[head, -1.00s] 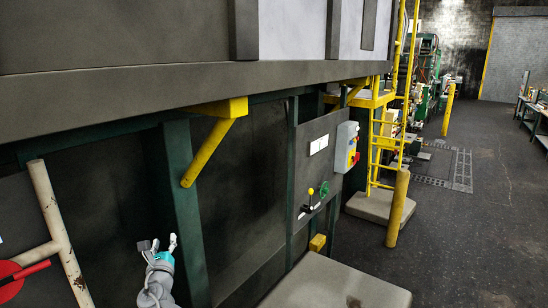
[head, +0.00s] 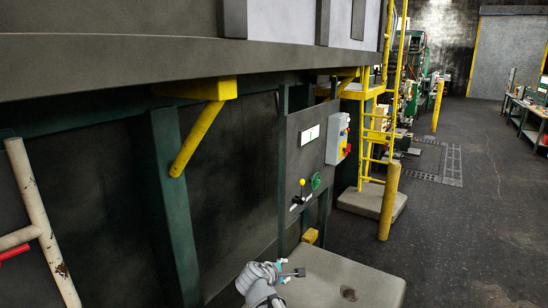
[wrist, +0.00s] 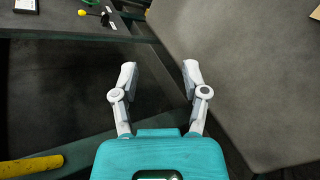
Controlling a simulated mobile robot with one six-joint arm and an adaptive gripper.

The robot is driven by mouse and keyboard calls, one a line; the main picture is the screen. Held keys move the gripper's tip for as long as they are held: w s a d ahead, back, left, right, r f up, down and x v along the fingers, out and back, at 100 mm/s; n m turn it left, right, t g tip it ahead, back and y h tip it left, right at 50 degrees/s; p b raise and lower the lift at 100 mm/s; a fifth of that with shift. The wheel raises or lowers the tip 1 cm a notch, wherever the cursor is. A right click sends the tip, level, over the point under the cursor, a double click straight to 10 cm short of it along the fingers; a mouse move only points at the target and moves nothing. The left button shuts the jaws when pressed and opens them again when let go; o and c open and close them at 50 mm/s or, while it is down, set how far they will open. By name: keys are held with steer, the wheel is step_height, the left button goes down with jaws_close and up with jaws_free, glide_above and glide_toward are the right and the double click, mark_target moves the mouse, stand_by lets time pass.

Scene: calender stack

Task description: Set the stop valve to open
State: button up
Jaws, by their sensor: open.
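A red bar handle (head: 12,252) shows at the far left beside a worn pale pipe (head: 42,222). I cannot tell for sure which of these is the stop valve, nor read its position. My gripper (head: 290,273) is low in front of the panel, apart from it.
A grey-beige slab (head: 345,279) lies low, right of my gripper. A yellow brace (head: 197,138) and a green post (head: 176,200) stand left of the panel. A switch box (head: 338,138) is on the panel's right side. A yellow post (head: 389,202) borders open floor (head: 455,230).

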steer(key=s+d+f+m+g+y+b, duration=0.5)
steer(key=s+d+f+m+g, duration=0.4)
steer(key=s+d+f+m, duration=0.4)
steer(key=s+f+m+y, duration=0.1)
steer(key=s+f+m, duration=0.1)
steer(key=m, duration=0.2)
steer(key=shift+s+d+g+b, duration=0.2)
steer(key=shift+d+g+b, duration=0.1)
steer(key=shift+d+g, duration=0.1)
steer(key=shift+s, duration=0.1)
